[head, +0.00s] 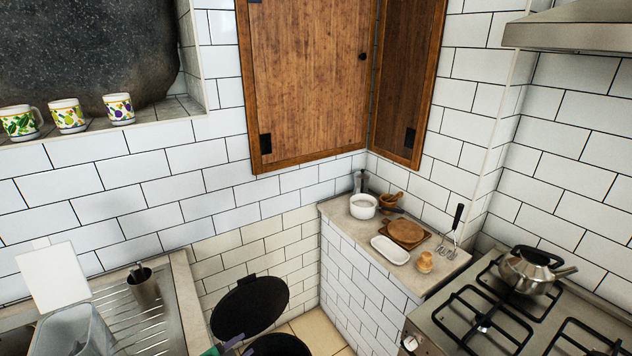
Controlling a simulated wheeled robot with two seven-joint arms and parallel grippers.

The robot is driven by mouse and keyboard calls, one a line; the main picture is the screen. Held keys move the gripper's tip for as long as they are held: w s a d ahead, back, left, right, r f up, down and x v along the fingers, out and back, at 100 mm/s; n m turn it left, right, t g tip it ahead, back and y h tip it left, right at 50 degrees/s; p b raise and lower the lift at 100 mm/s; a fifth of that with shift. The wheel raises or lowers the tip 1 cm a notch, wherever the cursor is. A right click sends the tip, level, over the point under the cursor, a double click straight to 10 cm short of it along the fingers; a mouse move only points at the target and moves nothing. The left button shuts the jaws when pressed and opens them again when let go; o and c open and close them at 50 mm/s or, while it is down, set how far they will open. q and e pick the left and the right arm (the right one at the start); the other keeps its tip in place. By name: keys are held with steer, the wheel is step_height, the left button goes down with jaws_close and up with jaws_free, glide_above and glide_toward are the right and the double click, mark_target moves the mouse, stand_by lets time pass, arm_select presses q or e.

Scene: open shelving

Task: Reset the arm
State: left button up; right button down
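What seems to be part of my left gripper (232,346) shows at the bottom edge, left of the open black bin (280,346). Only small green and purplish-grey parts are visible, and the rest is cut off by the frame. I cannot tell whether it is open or shut, or whether it holds anything. My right gripper is not in view.
The bin's round black lid (250,306) stands raised. A metal cup (143,286) stands on the drainboard at left. The corner counter holds a white bowl (363,207), white dish (390,250) and bread roll (425,262). A kettle (528,270) sits on the stove (470,322).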

arm_select(q)
steer(key=s+a+r+n+g+y, duration=0.25)
steer(key=s+n, duration=0.25)
steer(key=s, duration=0.5)
steer(key=s+a+r+n+g+y, duration=0.1)
steer(key=s+r+n+g, duration=0.35)
steer(key=s, duration=0.55)
step_height(320, 180, down, 28)
steer(key=s+f+b, duration=0.1)
steer(key=s+b, duration=0.1)
steer(key=b, duration=0.4)
steer(key=s+a+f+g+b, duration=0.1)
steer(key=s+f+b, duration=0.1)
steer(key=s+f, duration=0.6)
steer(key=s+a+f+g+b, duration=0.1)
steer(key=s+a+f+b, duration=0.1)
steer(key=s+f, duration=0.7)
step_height(320, 180, down, 4)
steer(key=shift+s+a+r+b, duration=0.15)
steer(key=shift+s+a+b, duration=0.15)
steer(key=shift+b, duration=0.5)
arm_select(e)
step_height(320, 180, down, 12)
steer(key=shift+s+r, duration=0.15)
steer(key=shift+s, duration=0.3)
